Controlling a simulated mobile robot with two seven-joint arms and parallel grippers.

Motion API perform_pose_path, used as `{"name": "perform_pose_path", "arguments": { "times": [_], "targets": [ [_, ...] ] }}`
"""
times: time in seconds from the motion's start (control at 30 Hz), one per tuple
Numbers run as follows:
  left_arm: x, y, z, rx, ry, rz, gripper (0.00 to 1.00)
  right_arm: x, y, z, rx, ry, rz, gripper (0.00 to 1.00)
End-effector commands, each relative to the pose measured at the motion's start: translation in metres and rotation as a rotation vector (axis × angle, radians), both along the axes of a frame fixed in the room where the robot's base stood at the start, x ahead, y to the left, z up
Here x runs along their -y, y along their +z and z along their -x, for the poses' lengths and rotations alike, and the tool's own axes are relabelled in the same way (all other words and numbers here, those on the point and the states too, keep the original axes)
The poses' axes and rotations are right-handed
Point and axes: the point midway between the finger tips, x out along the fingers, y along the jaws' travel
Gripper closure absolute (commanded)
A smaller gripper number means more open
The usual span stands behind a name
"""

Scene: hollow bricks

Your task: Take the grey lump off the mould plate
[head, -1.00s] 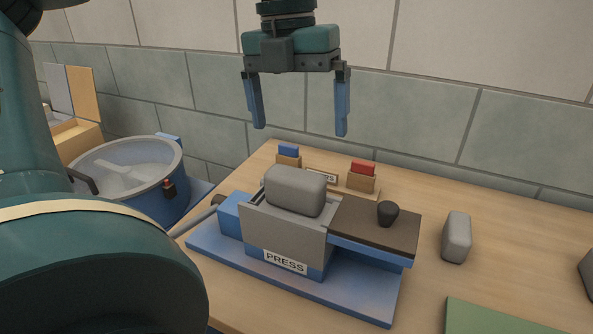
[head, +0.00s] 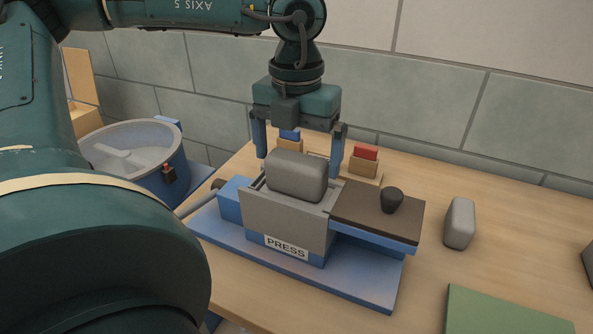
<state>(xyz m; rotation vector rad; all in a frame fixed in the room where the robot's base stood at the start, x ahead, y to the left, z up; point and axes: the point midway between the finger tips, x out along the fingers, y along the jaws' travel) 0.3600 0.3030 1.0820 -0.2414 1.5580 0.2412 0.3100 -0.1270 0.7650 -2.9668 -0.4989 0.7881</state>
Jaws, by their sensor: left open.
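The grey lump (head: 297,175) is a rounded block sitting on top of the grey mould part of the press (head: 285,228). The mould plate under it is mostly hidden by the lump and the front wall. My left gripper (head: 298,168) is open and pointing down. Its two blue fingers stand apart at the left and right of the lump, partly behind it in the picture. I cannot tell whether they touch it. My right gripper is not in view.
A dark sliding lid with a black knob (head: 392,200) lies right of the lump. Another grey block (head: 460,223) stands further right, near a green mat (head: 505,312). A mixing tub (head: 135,158) is at the left. Red (head: 365,153) and blue pieces in wooden holders stand behind the press.

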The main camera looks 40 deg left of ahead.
Motion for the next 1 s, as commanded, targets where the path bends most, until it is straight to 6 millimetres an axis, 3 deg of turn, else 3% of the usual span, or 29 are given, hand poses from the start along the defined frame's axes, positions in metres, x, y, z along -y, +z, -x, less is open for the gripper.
{"name": "perform_pose_path", "arguments": {
  "times": [0.13,0.4,1.0],
  "targets": [
    [0.000,-0.017,0.000,-0.002,0.001,0.002,0.00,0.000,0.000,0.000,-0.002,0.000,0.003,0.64],
    [0.000,-0.020,0.000,0.002,0.001,-0.001,0.00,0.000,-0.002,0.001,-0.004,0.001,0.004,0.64],
    [0.000,-0.020,0.000,0.001,0.001,-0.001,0.48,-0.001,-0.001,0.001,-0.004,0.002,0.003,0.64]
  ]
}}
